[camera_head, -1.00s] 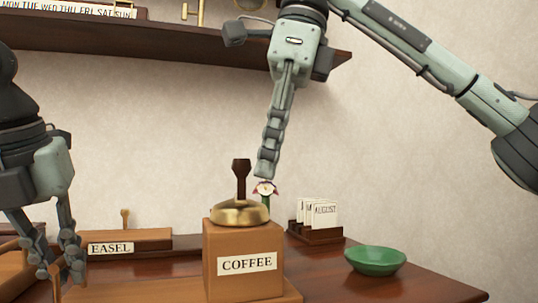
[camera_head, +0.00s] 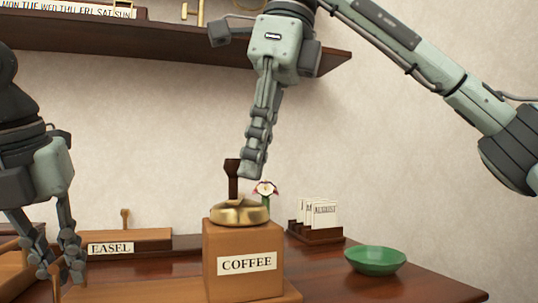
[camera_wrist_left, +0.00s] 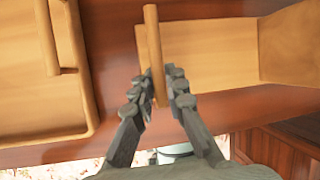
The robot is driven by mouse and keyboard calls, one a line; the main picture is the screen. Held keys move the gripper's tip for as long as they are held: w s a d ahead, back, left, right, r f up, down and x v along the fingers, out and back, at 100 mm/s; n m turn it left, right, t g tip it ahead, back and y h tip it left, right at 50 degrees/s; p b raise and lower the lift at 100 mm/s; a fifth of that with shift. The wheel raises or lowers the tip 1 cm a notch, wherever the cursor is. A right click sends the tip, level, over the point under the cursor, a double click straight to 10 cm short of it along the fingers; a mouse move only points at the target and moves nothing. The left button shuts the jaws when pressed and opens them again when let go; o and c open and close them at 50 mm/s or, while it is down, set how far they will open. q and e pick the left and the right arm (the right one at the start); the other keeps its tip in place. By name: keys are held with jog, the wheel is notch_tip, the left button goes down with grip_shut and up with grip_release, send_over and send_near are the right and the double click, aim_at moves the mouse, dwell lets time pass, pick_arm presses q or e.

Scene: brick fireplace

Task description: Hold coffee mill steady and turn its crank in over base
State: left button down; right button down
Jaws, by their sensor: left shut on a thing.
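The coffee mill (camera_head: 223,281) is a brown wooden box labelled COFFEE, upright, with a brass dome (camera_head: 240,212) on top. Its crank has a dark upright knob (camera_head: 232,178) above the dome. My right gripper (camera_head: 252,172) looks shut, its fingertips close against the knob's right side; contact is hard to confirm. My left gripper (camera_head: 60,277) is low at the left. In the left wrist view its fingers (camera_wrist_left: 160,88) are shut on a wooden bar (camera_wrist_left: 154,45), a handle above a pale wooden board (camera_wrist_left: 205,50). Whether that board is the mill's base is unclear.
A green bowl (camera_head: 376,261) stands right of the mill. A card holder (camera_head: 315,235) and a flower (camera_head: 265,189) are behind it. A box labelled EASEL (camera_head: 145,236) is at the left. A dark shelf (camera_head: 180,38) crosses above. The table's right front is clear.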

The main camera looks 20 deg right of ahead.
jog(key=w+a+m+t+h, duration=0.1)
jog(key=w+a+m, duration=0.3)
jog(key=m, duration=0.9)
jog(key=shift+w+a+t+h, duration=0.35)
jog(key=shift+a+h, duration=0.45)
jog(key=shift+a, duration=0.9)
jog(key=shift+s, duration=0.1)
